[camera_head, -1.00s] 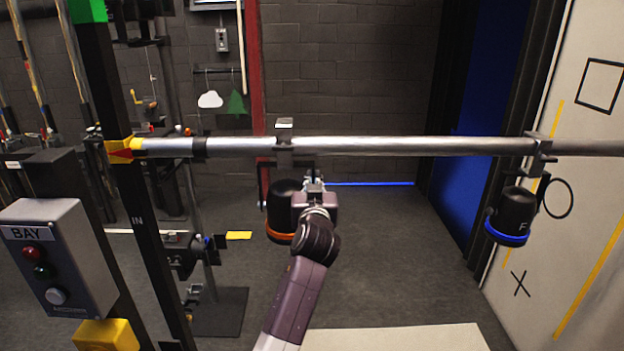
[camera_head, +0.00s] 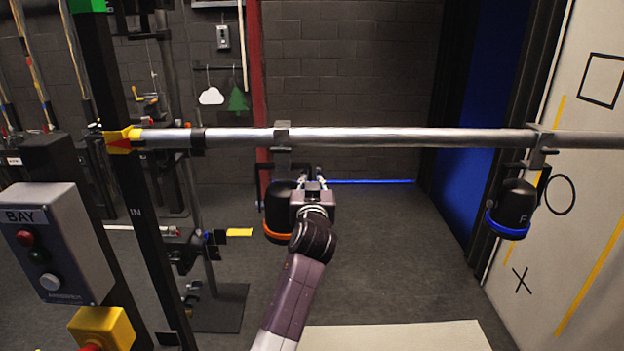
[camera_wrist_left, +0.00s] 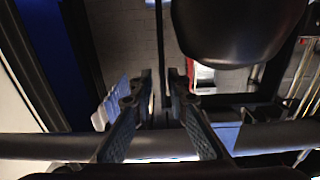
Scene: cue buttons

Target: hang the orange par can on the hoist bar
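The orange par can (camera_head: 278,205), black with an orange ring at its lower rim, is below the silver hoist bar (camera_head: 400,138). Its clamp (camera_head: 282,135) sits over the bar, and the can looks upright. My left gripper (camera_head: 314,174) is just right of the can, below the bar, with its fingers spread. In the left wrist view the fingers (camera_wrist_left: 162,85) stand apart with a thin dark upright strip showing between them; I cannot tell whether it is the can's yoke. The can (camera_wrist_left: 240,30) and bar (camera_wrist_left: 50,146) also show there. My right gripper is out of view.
A blue-ringed can (camera_head: 513,208) marked F hangs farther right on the bar. A BAY button box (camera_head: 60,240) and a yellow box (camera_head: 103,328) are at left, beside a dark post (camera_head: 150,240). Floor between the cans is clear.

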